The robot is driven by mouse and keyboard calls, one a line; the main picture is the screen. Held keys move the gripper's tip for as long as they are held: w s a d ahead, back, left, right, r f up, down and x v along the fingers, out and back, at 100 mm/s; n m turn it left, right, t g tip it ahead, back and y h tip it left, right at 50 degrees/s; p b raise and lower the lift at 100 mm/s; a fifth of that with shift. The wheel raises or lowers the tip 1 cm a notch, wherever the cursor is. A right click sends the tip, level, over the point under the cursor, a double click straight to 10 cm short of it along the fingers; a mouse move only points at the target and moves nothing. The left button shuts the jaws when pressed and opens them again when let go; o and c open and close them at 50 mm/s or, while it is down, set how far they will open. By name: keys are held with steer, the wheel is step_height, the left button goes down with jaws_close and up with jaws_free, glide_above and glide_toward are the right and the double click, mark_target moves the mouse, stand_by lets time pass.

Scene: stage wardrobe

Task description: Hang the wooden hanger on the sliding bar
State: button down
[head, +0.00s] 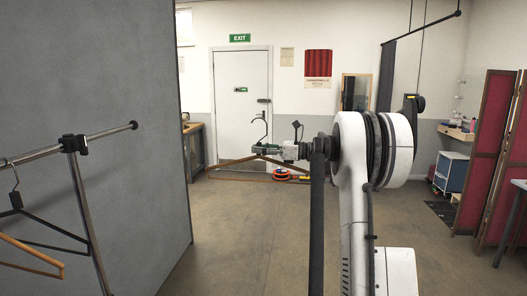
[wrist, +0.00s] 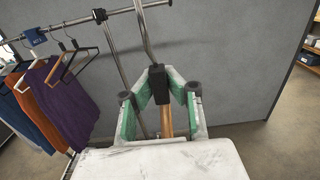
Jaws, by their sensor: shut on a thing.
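The wooden hanger hangs from my gripper (head: 272,147) in the middle of the head view. Its bare metal hook (head: 259,128) points up, and its wooden body (head: 232,163) spreads below. In the wrist view, the green-padded fingers of my gripper (wrist: 162,95) are shut around the hanger, just below its dark collar (wrist: 158,80); brown wood (wrist: 166,122) shows between them. The metal bar (head: 105,132) is at the left in the head view, apart from the hanger.
A dark hanger (head: 40,226) and a light wooden one (head: 32,256) hang at the left, beside an upright post (head: 88,215). Purple (wrist: 67,97) and orange (wrist: 38,98) garments hang in the wrist view. A grey partition (head: 110,70) stands behind the bar. Open floor lies in the middle.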

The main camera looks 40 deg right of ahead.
steer(key=p+x, duration=0.2)
steer(key=x, duration=4.4)
steer(key=shift+a+p, duration=0.3)
steer(key=shift+a, duration=0.15)
steer(key=shift+w, duration=0.15)
steer(key=shift+w+a, duration=0.15)
steer(key=shift+w, duration=0.1)
steer(key=shift+w+a+p, duration=0.2)
steer(key=shift+w+p, duration=0.05)
steer(key=shift+p, duration=0.1)
steer(key=shift+p+x, duration=1.25)
steer(key=shift+x, duration=0.65)
steer(key=shift+p+x, duration=1.1)
steer(key=shift+p, duration=0.3)
